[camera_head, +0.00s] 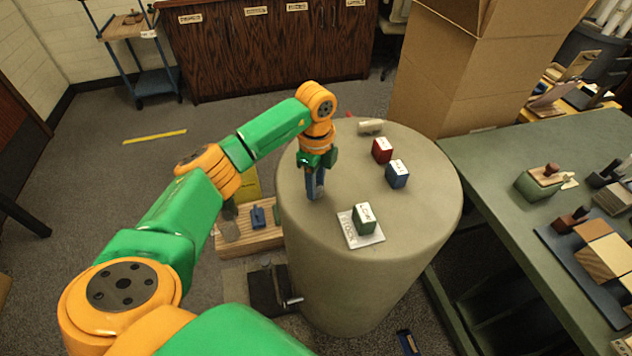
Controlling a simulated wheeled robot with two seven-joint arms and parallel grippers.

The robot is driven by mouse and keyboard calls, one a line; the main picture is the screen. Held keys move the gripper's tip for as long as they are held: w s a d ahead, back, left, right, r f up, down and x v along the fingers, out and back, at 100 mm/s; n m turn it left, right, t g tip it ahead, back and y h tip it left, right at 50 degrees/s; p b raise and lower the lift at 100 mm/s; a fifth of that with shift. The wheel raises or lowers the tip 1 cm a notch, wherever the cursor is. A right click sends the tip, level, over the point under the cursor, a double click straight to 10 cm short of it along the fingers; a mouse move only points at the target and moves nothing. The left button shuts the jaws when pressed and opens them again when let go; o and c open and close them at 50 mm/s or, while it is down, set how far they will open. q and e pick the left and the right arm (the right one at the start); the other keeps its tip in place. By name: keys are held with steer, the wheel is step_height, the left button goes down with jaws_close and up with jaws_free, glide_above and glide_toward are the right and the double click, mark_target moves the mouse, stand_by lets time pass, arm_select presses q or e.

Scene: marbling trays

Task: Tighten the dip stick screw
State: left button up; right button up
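My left gripper (315,192) points straight down at the left edge of the round grey-beige drum top (325,225). Its fingers look close together and blue-grey; whether they hold anything is too small to tell. I cannot make out a dip stick or its screw; the gripper may hide it. A green labelled block (364,220) sits on a white lettered plate (349,239) on the drum, to the right of and nearer than the gripper. A blue block (397,175) and a red block (382,151) stand farther right. My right gripper is not in view.
A small beige cylinder (370,127) lies at the drum's back edge. A wooden tray (262,240) with a blue item (258,217) is low at left. A green table (490,175) with blocks stands at right, a cardboard box (440,85) behind. The drum's front is clear.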

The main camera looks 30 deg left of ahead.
arm_select(q)
jaws_close()
